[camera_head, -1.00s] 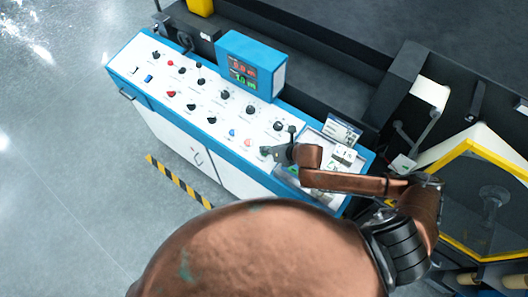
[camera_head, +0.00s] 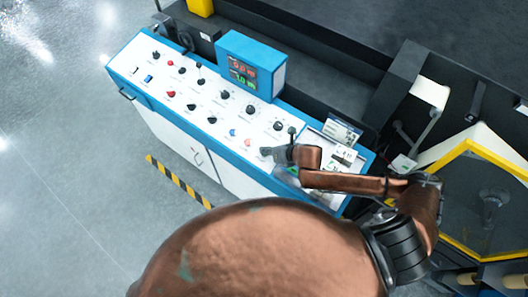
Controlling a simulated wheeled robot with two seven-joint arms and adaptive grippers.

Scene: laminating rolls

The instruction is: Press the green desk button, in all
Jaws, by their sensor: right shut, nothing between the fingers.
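The control desk (camera_head: 150,96) has a white sloping top with a blue edge and rows of knobs and buttons. My right gripper (camera_head: 266,152) is shut and empty at the right end of the front button row. Its fingertips are over the spot in line with the blue button (camera_head: 233,132) and the red button (camera_head: 247,142). No green button shows clearly there; the gripper covers that spot. I cannot tell whether the fingertips touch the desk. A small green patch (camera_head: 293,170) shows just below my right gripper. My left gripper is not in view.
A blue display box (camera_head: 251,65) stands at the desk's back edge. A lever (camera_head: 291,132) stands close behind my right gripper. Cards (camera_head: 343,132) lie at the desk's right end. A yellow-edged machine guard (camera_head: 470,150) is on the right. Open floor (camera_head: 70,200) lies to the left.

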